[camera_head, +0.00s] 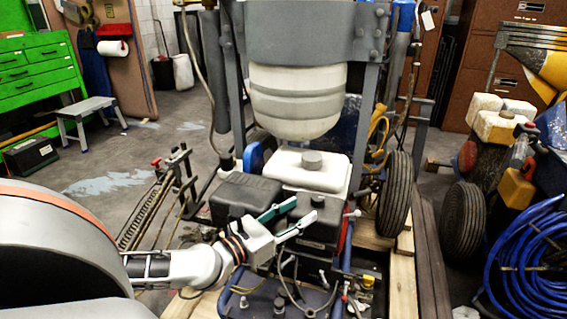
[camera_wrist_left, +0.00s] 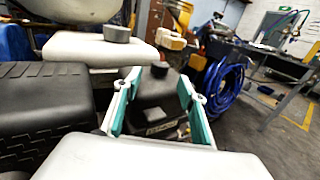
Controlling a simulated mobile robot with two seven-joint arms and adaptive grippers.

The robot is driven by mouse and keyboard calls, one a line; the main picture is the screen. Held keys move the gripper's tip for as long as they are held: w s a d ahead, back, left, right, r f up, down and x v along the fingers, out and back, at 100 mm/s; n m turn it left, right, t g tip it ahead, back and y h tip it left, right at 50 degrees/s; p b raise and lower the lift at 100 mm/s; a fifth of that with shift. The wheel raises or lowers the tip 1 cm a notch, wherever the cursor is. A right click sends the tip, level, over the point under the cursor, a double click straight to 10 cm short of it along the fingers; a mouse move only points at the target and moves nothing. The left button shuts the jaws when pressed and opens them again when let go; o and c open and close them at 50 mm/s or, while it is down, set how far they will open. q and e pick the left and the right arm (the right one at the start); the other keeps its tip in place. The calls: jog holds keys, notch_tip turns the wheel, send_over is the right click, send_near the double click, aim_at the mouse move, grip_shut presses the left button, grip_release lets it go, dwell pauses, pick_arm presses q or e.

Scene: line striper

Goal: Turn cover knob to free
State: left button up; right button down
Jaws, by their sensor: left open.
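A black cover with a small black round knob (camera_head: 317,200) on top sits on the engine of the line striper, in the middle of the head view. The knob also shows in the left wrist view (camera_wrist_left: 160,69), between and beyond my fingertips. My left gripper (camera_head: 306,205) is open, with its two green-lined fingers apart and nothing held. Its fingertips point at the black cover and look close to the knob; whether they touch it I cannot tell. My right gripper is not in view.
A white tank with a grey cap (camera_head: 312,160) stands just behind the knob. A black ribbed box (camera_head: 246,196) is beside it on the left. Black wheels (camera_head: 396,195) and a coiled blue hose (camera_head: 530,262) are on the right. Open floor lies at left.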

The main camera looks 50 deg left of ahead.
pick_arm(q)
jog(key=shift+s, duration=2.25)
